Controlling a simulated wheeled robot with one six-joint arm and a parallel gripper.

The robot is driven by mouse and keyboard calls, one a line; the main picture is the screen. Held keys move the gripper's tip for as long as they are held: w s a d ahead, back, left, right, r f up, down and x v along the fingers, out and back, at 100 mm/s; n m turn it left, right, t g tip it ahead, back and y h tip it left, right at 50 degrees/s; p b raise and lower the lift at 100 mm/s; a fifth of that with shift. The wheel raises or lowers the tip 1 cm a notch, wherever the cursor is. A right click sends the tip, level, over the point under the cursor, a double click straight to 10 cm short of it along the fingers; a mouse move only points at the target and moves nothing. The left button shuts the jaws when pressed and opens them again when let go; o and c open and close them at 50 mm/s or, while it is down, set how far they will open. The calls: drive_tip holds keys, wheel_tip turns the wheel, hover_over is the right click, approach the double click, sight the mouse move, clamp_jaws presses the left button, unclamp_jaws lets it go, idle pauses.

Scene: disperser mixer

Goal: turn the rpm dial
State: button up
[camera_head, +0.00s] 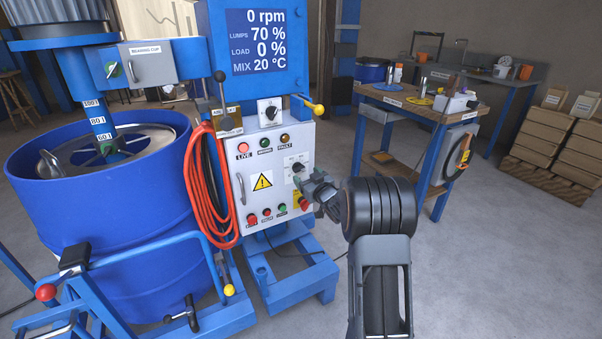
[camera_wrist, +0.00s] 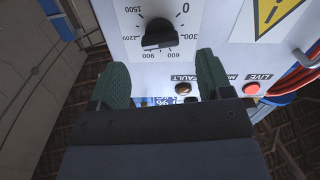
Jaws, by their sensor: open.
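The rpm dial is a black knob (camera_head: 297,168) on a white scale plate, on the right side of the grey control panel (camera_head: 258,180). In the wrist view the knob (camera_wrist: 159,33) shows large near the top, with scale marks from 0 to 1500 around it. My gripper (camera_head: 309,184) is at the panel's right side, close to the dial and partly covering the area below it. In the wrist view my gripper's two green-padded fingers (camera_wrist: 162,66) are spread apart and empty. The knob appears between and beyond their tips; no contact shows.
The blue display (camera_head: 257,49) reads 0 rpm. Lamps, a red mushroom button (camera_head: 304,203) and several push buttons sit around the dial. A coiled orange cable (camera_head: 207,188) hangs left of the panel, beside a blue drum (camera_head: 90,250).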

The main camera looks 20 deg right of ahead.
sight(300, 170)
drive_tip(key=shift+w+a, duration=0.15)
drive_tip(key=shift+w, duration=1.1)
drive_tip(key=shift+w+a, duration=0.15)
drive_tip(key=shift+w, duration=1.1)
drive_tip(key=shift+c, duration=0.3)
drive_tip(key=c, duration=0.9)
drive_tip(key=shift+o, duration=0.2)
drive_tip(key=shift+b, duration=0.35)
drive_tip(key=shift+f, duration=0.1)
